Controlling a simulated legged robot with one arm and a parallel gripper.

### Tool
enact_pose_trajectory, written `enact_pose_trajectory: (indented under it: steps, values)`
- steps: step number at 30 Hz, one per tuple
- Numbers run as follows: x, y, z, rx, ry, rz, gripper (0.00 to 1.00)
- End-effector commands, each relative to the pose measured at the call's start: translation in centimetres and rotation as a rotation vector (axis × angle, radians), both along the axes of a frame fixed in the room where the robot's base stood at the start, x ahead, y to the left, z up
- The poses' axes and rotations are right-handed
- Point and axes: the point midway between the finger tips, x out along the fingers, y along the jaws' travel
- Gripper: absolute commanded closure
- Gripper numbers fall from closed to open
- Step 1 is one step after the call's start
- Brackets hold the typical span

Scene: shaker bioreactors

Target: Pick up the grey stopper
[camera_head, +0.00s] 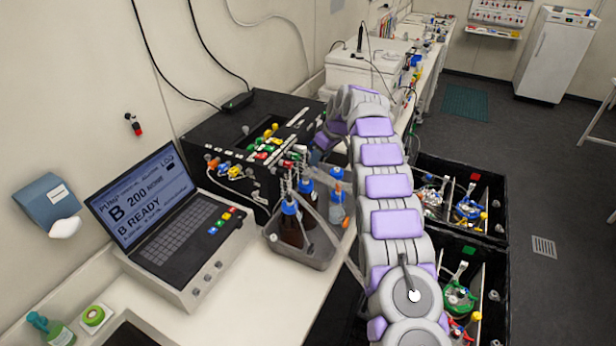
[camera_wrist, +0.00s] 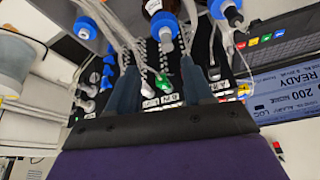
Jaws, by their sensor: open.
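My gripper (camera_wrist: 160,76) is open in the wrist view, its two dark fingers apart and pointing at the port panel of a black box. Between and beyond the fingers are a green stopper (camera_wrist: 163,84) and pale tubing. Small grey-white fittings show on the panel left of the fingers, but I cannot tell for sure which one is the grey stopper. Nothing is clearly held. In the head view the black box (camera_head: 215,128) stands against the wall with coloured stoppers along its front. My arm hides the gripper there.
A grey tub (camera_head: 318,258) with blue-capped bottles and tubes stands in front of the box. A laptop-like pump controller (camera_head: 190,235) is to the left. Black crates (camera_head: 490,160) with flasks are at the right.

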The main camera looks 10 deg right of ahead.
Motion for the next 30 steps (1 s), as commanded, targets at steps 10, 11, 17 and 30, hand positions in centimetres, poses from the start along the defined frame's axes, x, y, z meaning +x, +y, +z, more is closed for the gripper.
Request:
enact_pose_trajectory:
  steps: [10,11,17,30]
  values:
    - [1.7,1.6,-5.3,0.000,0.000,0.000,0.49]
    - [1.7,1.6,-5.4,0.001,-0.001,0.000,0.49]
    - [2.0,1.6,-6.1,0.002,-0.002,-0.001,0.49]
    - [3.3,3.3,-10.0,-0.001,-0.001,0.001,0.49]
